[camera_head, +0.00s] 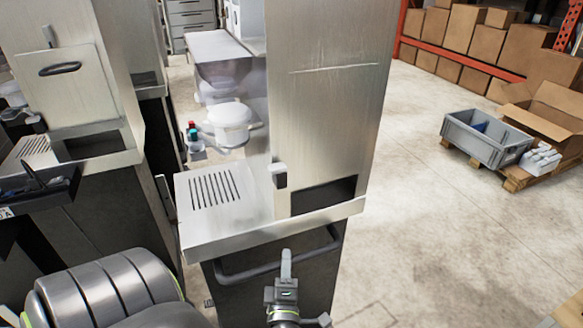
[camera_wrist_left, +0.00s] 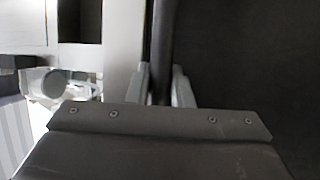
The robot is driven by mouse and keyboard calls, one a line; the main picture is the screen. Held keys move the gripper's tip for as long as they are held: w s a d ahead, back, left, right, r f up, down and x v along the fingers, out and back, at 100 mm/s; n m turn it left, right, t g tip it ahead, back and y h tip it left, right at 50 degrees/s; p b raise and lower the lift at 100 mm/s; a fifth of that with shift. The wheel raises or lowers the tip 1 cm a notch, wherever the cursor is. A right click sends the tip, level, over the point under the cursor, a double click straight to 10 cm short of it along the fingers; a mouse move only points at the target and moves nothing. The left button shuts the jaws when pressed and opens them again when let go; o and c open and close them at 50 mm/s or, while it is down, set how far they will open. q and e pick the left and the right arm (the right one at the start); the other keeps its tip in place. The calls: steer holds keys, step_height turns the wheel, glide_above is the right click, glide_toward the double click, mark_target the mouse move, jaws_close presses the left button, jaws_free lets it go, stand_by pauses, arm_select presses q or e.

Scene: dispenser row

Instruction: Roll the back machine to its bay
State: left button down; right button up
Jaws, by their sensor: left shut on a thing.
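A tall brushed-steel machine (camera_head: 325,110) with a dark lower cabinet stands in the middle of the head view. It has a slotted tray (camera_head: 214,190), and a dark bar handle (camera_head: 243,272) runs across its cabinet below the tray. My left gripper (camera_head: 287,264) is at the right part of this handle. In the left wrist view the handle (camera_wrist_left: 163,40) passes between the two fingers of the left gripper (camera_wrist_left: 163,88), which are shut on it. I cannot tell from these views where the bay is. My right gripper is not in view.
Another steel machine (camera_head: 75,70) stands close on the left, with a dark tray in front. White equipment (camera_head: 230,122) and a bench show behind the gap. Open concrete floor (camera_head: 425,215) lies to the right, with a grey crate (camera_head: 486,137) and cartons on a pallet beyond.

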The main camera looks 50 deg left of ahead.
arm_select(q)
steer(key=shift+s+d+f, duration=0.1)
steer(key=shift+d, duration=0.2)
steer(key=c, duration=1.3)
jaws_free()
